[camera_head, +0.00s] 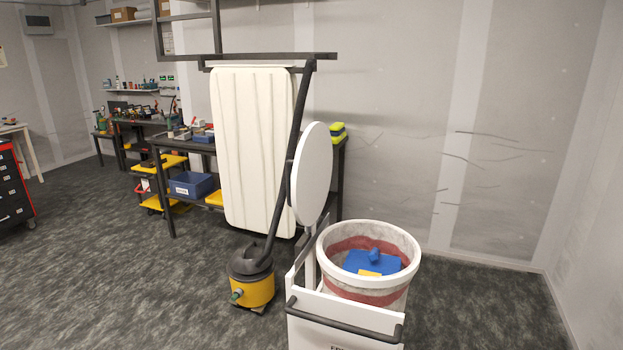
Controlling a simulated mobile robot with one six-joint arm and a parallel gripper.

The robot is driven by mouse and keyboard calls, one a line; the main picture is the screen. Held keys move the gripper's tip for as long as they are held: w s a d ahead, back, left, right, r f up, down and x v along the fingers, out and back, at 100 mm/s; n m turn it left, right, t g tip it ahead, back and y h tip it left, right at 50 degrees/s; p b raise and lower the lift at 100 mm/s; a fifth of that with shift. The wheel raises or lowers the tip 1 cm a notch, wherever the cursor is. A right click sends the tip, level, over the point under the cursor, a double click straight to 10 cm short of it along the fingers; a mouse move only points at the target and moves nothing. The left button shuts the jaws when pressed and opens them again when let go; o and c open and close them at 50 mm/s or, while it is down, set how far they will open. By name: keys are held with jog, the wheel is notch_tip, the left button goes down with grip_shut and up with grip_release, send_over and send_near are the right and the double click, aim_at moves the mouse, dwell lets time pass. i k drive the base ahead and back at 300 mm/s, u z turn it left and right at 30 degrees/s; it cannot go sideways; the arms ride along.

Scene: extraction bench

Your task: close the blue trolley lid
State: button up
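A white trolley (338,312) with a dark push bar stands at the front, slightly right of centre. Its round lid (312,173) is white, not blue, and stands open, nearly upright, at the left of the bin on a white post. The trolley holds a round bin with a thick white rim (366,286), open at the top. Blue items (372,263) and a small yellow piece lie inside it. No blue lid shows. My gripper is not in view.
A yellow and black vacuum cleaner (251,279) stands left of the trolley, its long dark tube (293,150) rising close behind the lid. A cream ribbed panel (252,150) stands behind, before a dark bench (168,142). Floor is open at the left and right.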

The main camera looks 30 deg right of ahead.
aim_at(306, 192)
jog(key=u, duration=0.85)
jog(key=i, duration=1.6)
jog(key=z, duration=4.35)
jog(key=i, duration=0.1)
jog(key=u, duration=2.95)
